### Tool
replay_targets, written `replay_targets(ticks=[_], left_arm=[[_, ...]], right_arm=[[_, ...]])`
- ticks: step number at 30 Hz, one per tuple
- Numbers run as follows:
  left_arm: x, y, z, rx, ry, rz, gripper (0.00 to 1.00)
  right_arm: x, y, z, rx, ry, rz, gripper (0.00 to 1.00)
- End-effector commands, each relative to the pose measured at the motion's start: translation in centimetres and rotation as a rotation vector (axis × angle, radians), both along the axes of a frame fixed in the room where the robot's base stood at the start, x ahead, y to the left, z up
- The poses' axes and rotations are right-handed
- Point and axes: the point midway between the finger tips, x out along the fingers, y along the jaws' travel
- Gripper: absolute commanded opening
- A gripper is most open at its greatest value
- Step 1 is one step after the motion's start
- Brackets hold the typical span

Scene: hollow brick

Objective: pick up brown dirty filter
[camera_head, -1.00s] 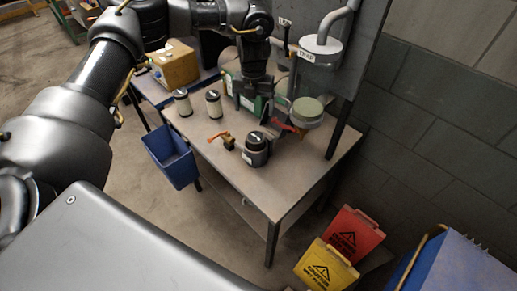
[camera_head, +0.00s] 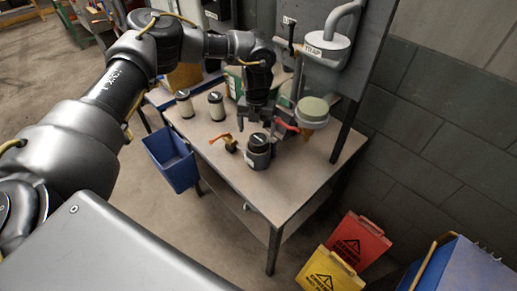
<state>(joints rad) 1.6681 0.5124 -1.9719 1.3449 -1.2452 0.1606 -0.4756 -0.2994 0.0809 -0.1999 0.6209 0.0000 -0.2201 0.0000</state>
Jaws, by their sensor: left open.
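I cannot clearly make out a brown filter. A dark, black-topped canister (camera_head: 258,153) with a small pale label stands upright on the workbench (camera_head: 285,190). Two cream cylinders with black tops, one on the left (camera_head: 184,104) and one on the right (camera_head: 217,106), stand farther back on the bench. My left gripper (camera_head: 257,122) points down, open, its fingers just above and behind the dark canister. I cannot tell whether it touches the canister. My right gripper is not in view.
An orange-handled valve piece (camera_head: 228,143) lies left of the canister. A red handle (camera_head: 287,126) and a green-topped bowl (camera_head: 312,112) are right of the gripper. A blue bin (camera_head: 172,160) hangs at the left edge. The bench front is clear.

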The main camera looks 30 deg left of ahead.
Motion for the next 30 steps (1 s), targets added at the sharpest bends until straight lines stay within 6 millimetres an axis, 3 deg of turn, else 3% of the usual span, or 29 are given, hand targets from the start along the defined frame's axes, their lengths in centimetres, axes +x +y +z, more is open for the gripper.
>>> replay_targets(ticks=[10,15,20,28,30], left_arm=[[0.1,-0.1,-1.5,0.001,0.001,0.0,0.86],[0.5,-0.4,-3.9,0.002,0.001,0.0,0.86],[0.4,-0.3,-5.9,0.001,0.001,0.001,0.86],[0.5,-0.3,-6.3,-0.001,0.0,0.0,0.86],[0.5,-0.3,-6.3,-0.001,0.0,0.0,0.77]], right_arm=[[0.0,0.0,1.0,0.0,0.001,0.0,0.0],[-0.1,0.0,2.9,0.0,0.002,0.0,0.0],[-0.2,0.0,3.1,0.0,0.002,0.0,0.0],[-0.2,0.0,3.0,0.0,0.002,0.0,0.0],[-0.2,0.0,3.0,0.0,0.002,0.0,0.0]])
